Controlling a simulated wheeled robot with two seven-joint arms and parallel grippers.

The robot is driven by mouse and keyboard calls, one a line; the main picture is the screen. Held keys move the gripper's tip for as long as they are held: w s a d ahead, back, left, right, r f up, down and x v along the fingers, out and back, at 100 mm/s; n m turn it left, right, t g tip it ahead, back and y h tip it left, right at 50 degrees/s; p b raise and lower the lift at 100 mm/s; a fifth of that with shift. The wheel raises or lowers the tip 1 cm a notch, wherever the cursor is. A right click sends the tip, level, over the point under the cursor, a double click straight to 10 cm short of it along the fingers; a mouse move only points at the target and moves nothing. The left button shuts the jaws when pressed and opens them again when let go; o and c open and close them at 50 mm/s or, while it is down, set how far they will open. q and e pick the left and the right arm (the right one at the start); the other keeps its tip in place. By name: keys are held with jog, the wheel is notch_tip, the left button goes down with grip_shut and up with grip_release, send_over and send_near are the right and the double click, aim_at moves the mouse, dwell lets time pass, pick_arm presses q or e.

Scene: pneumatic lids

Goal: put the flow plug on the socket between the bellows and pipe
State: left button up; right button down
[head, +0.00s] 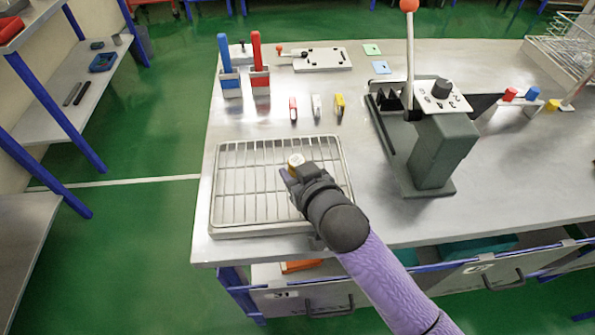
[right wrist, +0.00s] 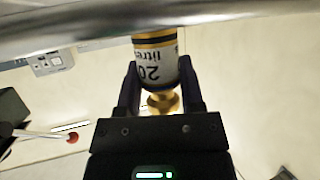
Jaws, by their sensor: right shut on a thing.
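My right gripper (head: 290,170) is over the wire rack tray at the front left of the bench. In the right wrist view the cylinder (right wrist: 157,65) sits between the fingers (right wrist: 158,85). It shows yellow and black bands, "20 litre" lettering and a brass end. A grey stand (head: 446,150) with a white holed plate (head: 447,104), a black knob and a tall lever stands right of centre. I cannot tell which parts are the socket, bellows and pipe. My left gripper is out of view.
The wire rack tray (head: 232,225) lies under my right gripper. Red and blue upright handles (head: 256,70) stand behind it, with small coloured clips (head: 316,106) beside them. Red, blue and yellow caps (head: 532,93) stand at the right. Bare bench lies between rack and stand.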

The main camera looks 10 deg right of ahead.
jog(key=c, duration=0.6)
grip_release()
jog(key=shift+f, duration=0.1)
jog(key=o, duration=0.4)
